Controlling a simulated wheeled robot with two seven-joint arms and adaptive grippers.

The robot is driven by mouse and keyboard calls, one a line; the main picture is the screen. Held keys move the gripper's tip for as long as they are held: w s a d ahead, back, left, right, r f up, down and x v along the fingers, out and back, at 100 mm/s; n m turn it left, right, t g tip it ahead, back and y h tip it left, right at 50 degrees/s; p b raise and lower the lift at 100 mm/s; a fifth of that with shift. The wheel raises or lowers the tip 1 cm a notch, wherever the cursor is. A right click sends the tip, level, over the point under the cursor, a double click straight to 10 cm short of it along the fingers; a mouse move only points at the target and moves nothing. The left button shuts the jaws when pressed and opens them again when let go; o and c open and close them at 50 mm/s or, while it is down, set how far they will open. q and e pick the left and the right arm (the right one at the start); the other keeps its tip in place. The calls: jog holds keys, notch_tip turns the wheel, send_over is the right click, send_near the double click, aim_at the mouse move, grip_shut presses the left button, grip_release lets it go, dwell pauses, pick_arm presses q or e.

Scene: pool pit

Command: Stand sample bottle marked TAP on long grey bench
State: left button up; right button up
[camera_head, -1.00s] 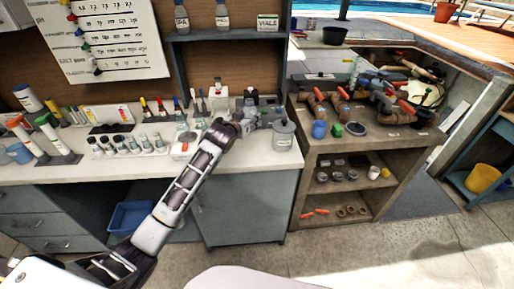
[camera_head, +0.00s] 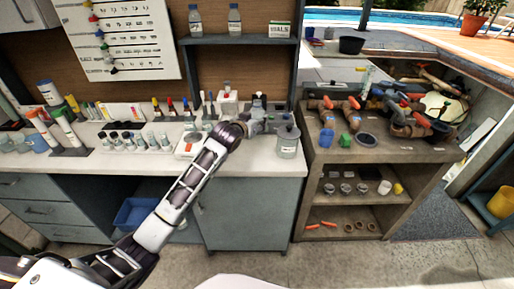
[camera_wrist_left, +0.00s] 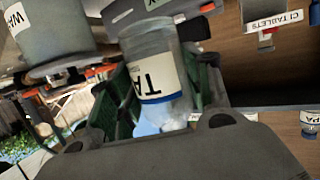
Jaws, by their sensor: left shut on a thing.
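The sample bottle (camera_wrist_left: 158,75) is clear with a white, blue-edged label reading "TA", the rest turned out of sight. My left gripper (camera_head: 258,122) is shut on it; in the left wrist view its green-padded fingers (camera_wrist_left: 150,92) lie either side of the bottle. The gripper is over the right end of the long bench (camera_head: 250,168), which has a pale grey top and blue-grey cabinets. I cannot tell whether the bottle touches the top. My right gripper is not in view.
A grey lidded waste jar (camera_head: 287,143) stands just right of the gripper. A white box with a red mark (camera_head: 188,146) and several small bottles stand left. A shelf (camera_head: 232,40) is above. A brown pipe bench (camera_head: 385,152) stands right. Bare bench top lies along the front edge.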

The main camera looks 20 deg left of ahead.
pick_arm(q)
notch_tip(320, 180, down, 5)
jog(key=shift+f, duration=2.5)
jog(key=o, duration=1.1)
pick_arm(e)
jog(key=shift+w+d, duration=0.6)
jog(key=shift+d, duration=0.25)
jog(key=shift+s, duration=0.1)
